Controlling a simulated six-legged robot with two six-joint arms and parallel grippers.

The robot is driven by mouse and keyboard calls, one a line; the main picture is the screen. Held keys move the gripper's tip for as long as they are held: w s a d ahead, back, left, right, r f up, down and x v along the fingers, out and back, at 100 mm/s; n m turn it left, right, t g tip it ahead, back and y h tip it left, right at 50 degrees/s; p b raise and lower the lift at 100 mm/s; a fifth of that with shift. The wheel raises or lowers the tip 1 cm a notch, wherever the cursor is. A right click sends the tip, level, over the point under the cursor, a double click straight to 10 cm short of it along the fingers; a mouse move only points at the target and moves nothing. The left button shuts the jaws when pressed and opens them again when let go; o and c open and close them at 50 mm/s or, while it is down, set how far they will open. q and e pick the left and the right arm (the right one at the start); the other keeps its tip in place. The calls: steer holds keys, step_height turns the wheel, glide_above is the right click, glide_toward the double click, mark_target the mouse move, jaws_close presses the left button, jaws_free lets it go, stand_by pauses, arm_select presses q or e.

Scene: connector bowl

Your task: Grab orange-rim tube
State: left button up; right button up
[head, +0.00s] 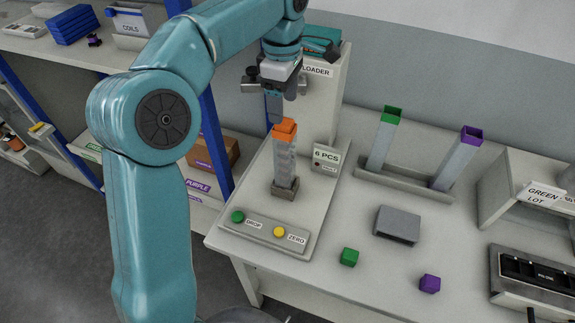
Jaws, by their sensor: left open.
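The orange-rim tube (285,162) is a grey square tube with an orange top. It stands nearly upright in a small dark base on the loader plate (318,205), beside a "6 PCS" sign. My left gripper (275,112) is open, just above and slightly left of the orange rim, its fingers pointing down. I cannot tell whether a finger touches the rim. The tube's body shows clearly below the gripper. My right gripper is not in view.
A green-rim tube (382,140) and a purple-rim tube (457,158) lean in a rack at the right. A grey block (397,226), green cube (348,257) and purple cube (429,284) lie in front. A button panel (270,231) sits before the tube.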

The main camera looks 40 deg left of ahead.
mark_target(285, 136)
arm_select(q)
steer(key=f, duration=0.3)
steer(key=shift+s+a+f, duration=0.15)
steer(key=shift+a+f, duration=0.05)
steer(key=shift+f, duration=0.05)
steer(key=shift+s+d+f, duration=0.1)
steer(key=shift+d+f, duration=0.1)
steer(key=shift+f, duration=0.35)
steer(key=f, duration=0.4)
steer(key=shift+d+f+p, duration=0.2)
steer(key=shift+f+p, duration=0.1)
steer(key=shift+p, duration=0.05)
steer(key=shift+d+f, duration=0.1)
steer(key=shift+f, duration=0.2)
jaws_close()
steer(key=shift+r, duration=0.1)
